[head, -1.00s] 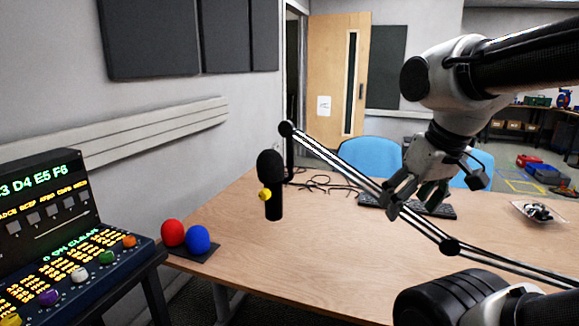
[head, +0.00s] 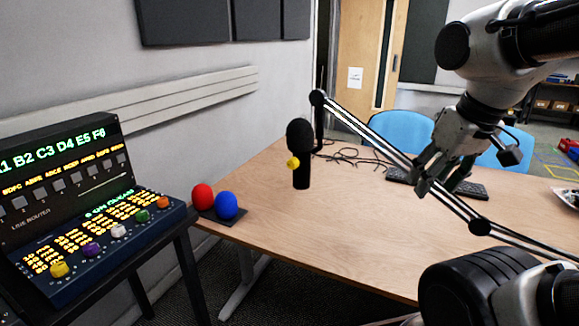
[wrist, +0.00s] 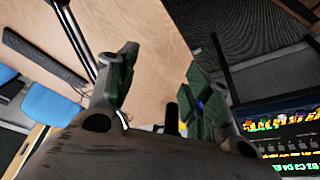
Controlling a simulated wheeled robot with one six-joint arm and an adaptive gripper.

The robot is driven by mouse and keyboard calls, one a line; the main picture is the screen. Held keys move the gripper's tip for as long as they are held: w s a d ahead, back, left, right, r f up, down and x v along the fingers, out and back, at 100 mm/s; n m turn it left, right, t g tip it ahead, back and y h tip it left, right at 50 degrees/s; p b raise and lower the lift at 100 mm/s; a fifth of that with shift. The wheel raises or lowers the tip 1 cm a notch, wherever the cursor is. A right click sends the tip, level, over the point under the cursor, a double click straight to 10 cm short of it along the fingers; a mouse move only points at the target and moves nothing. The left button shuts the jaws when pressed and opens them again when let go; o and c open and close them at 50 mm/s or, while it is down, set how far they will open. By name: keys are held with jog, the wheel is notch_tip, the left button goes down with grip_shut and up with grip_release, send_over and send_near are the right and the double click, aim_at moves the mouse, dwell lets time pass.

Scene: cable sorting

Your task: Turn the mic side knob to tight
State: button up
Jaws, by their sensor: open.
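A black microphone (head: 301,150) hangs upright from a jointed boom arm (head: 372,136) over the table in the head view. Its yellow side knob (head: 293,163) sticks out on its left side, facing me. My gripper (head: 432,178) is open and empty, well to the right of the microphone, near the boom arm in the picture. In the wrist view my gripper's two fingers (wrist: 158,98) stand apart with nothing held between them. The microphone is mostly hidden there behind the gripper body. I cannot tell the knob's turn position.
The wooden table (head: 330,235) is largely clear. A keyboard (head: 440,183), cables (head: 350,157) and blue chairs (head: 403,130) are at its far side. Red (head: 203,197) and blue (head: 227,206) balls sit at its left corner. A console (head: 85,235) with coloured knobs stands at the left.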

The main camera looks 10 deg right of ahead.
jog(key=w+a+f+n+g, duration=0.2)
jog(key=a+f, duration=0.2)
jog(key=n+t+h, duration=1.1)
jog(key=n+h, duration=0.2)
jog(key=n, duration=1.1)
send_near(291, 164)
jog(key=w, duration=0.1)
jog(key=x, duration=0.8)
jog(key=shift+s+d, duration=0.15)
jog(key=shift+d, duration=0.05)
jog(key=c, duration=1)
